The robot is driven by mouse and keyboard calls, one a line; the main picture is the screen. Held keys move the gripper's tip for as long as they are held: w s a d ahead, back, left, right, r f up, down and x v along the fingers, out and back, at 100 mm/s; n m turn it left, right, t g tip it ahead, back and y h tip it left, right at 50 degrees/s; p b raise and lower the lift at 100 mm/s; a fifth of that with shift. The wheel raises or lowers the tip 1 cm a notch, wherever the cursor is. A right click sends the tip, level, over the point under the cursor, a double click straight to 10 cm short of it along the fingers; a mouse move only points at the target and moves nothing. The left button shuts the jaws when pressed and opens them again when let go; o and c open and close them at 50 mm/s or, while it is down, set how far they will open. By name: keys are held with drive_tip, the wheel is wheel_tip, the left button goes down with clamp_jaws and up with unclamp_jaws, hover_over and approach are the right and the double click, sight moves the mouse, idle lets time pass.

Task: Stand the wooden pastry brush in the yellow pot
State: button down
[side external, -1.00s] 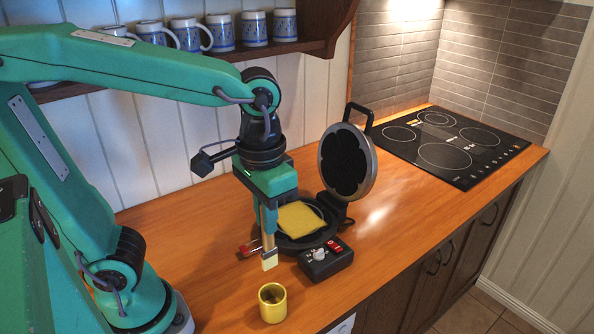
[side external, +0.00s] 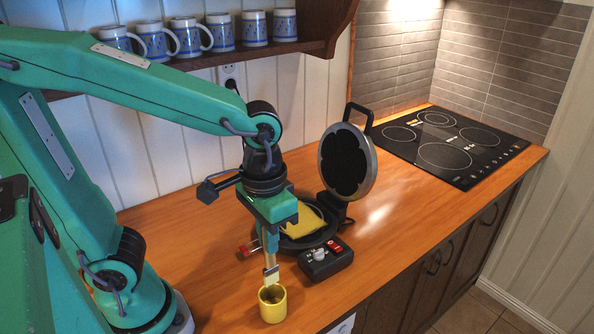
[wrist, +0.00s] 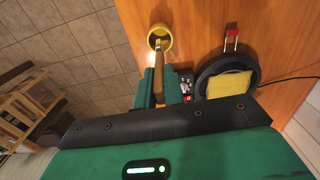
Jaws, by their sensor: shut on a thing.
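The wooden pastry brush (side external: 270,269) is held by my gripper (side external: 264,240), which is shut on its upper part. The brush hangs nearly upright, pale bristles down, over the yellow pot (side external: 272,305). In the side view the bristle end overlaps the pot's rim; I cannot tell whether the tips are inside or just above it. In the wrist view the brush (wrist: 162,62) runs from between the fingers (wrist: 164,90) to the opening of the yellow pot (wrist: 167,43). The pot stands upright on the counter.
An open waffle iron (side external: 307,240) with a yellow waffle (side external: 303,222) stands just behind my gripper. A black control box (side external: 326,259) is close to the right of the brush. A small red item (side external: 246,250) lies to the left. The right counter (side external: 400,225) is clear.

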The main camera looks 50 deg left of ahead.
sight(270, 267)
drive_tip(key=shift+f, duration=3.45)
drive_tip(key=c, duration=1.4)
unclamp_jaws()
drive_tip(key=shift+r, duration=0.1)
drive_tip(key=shift+r, duration=3.8)
